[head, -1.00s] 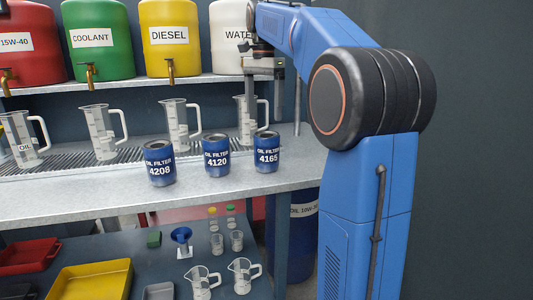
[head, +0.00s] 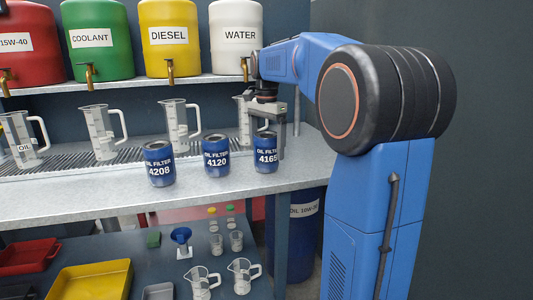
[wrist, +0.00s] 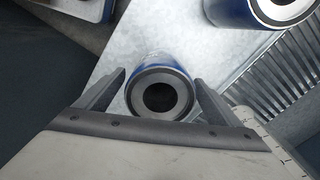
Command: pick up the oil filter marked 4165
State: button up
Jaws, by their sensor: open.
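The blue oil filter marked 4165 (head: 265,155) stands upright on the grey counter, the rightmost of three. My gripper (head: 266,135) is open above and around its top, pointing down. In the wrist view the filter's dark round top (wrist: 160,94) lies between the two spread fingers of my gripper (wrist: 158,88), with a gap visible on both sides. A finger hides part of the filter's right edge in the head view.
Oil filters marked 4120 (head: 216,156) and 4208 (head: 159,164) stand to the left on the counter (head: 120,200). Clear jugs, one of them (head: 179,124), stand behind on a ribbed grate. Labelled drums (head: 170,38) sit on the shelf above.

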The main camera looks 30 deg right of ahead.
jog(key=shift+f, duration=0.75)
jog(key=shift+c, duration=0.4)
jog(key=c, duration=1.4)
jog(key=shift+r, duration=0.15)
